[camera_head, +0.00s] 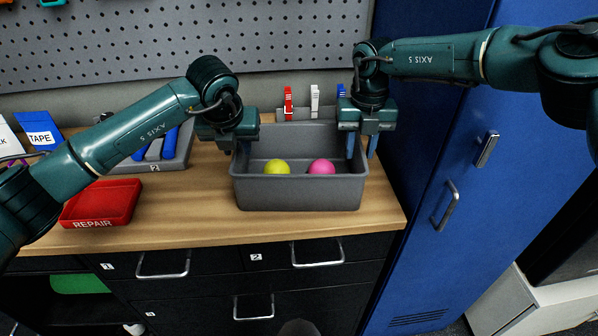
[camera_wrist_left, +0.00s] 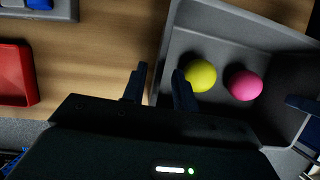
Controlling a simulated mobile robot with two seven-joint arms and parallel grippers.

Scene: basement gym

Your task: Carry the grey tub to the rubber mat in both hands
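The grey tub (camera_head: 300,194) stands upright on the wooden worktop, with a yellow ball (camera_head: 277,168) and a pink ball (camera_head: 321,168) inside. It also shows in the left wrist view (camera_wrist_left: 215,42). My left gripper (camera_head: 241,148) is at the tub's left wall; in the left wrist view its fingers (camera_wrist_left: 159,88) are apart, one outside the wall and one inside. My right gripper (camera_head: 361,148) is at the right wall, pointing down, its fingers apart with one on each side of the rim. I see no rubber mat in either view.
A red tray (camera_head: 102,204) marked REPAIR lies left of the tub. Behind it is a grey bin (camera_head: 178,160) with blue items. Small red, white and blue items stand behind the tub under the pegboard (camera_head: 270,40). A blue locker (camera_head: 440,150) rises close on the right.

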